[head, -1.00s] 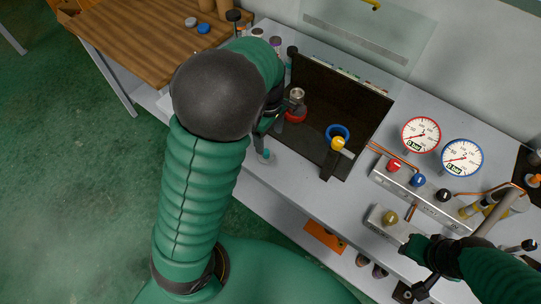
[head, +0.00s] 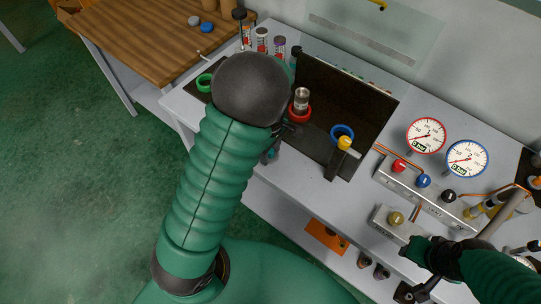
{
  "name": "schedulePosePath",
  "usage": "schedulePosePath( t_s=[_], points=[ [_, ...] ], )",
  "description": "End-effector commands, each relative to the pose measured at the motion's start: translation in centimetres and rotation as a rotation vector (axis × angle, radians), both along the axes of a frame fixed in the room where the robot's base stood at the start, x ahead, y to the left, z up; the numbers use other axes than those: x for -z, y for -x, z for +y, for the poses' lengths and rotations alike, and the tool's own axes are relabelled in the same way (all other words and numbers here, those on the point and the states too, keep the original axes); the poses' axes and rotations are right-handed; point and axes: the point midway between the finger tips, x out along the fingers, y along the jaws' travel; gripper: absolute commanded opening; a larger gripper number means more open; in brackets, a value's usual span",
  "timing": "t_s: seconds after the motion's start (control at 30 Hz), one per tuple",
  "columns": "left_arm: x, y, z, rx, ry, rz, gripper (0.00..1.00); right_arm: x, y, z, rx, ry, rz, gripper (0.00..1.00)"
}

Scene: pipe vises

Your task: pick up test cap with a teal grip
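A small teal and grey piece (head: 271,153) shows at the bench's front edge, partly hidden by my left arm. It may be the teal-gripped test cap, but it is too small and covered to be sure. My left gripper (head: 288,130) is mostly hidden behind the dark ball of my arm, just above and right of that piece. Whether its fingers are open or shut does not show.
A red ring (head: 300,114) with a metal fitting, a blue ring (head: 342,132) and a green ring (head: 205,83) sit along the bench (head: 290,195). Two gauges (head: 426,135) and a valve block (head: 420,190) are right.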

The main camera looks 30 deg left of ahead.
Motion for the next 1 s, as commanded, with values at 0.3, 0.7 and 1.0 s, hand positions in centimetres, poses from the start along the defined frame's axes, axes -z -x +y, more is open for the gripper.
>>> schedulePosePath(
  t_s=[0.3,0.7,1.0],
  points=[
    [0.0,0.0,0.0,0.001,-0.001,0.001,0.04,0.0,0.0,0.0,0.000,0.000,0.000,0.36],
    [-0.8,-0.1,-0.1,0.001,-0.001,-0.003,0.00,-0.1,0.0,0.0,0.000,0.000,0.000,0.36],
    [-3.7,1.3,0.0,0.000,0.001,0.000,0.00,-0.1,0.0,0.0,0.000,0.000,0.000,0.36]
  ],
)
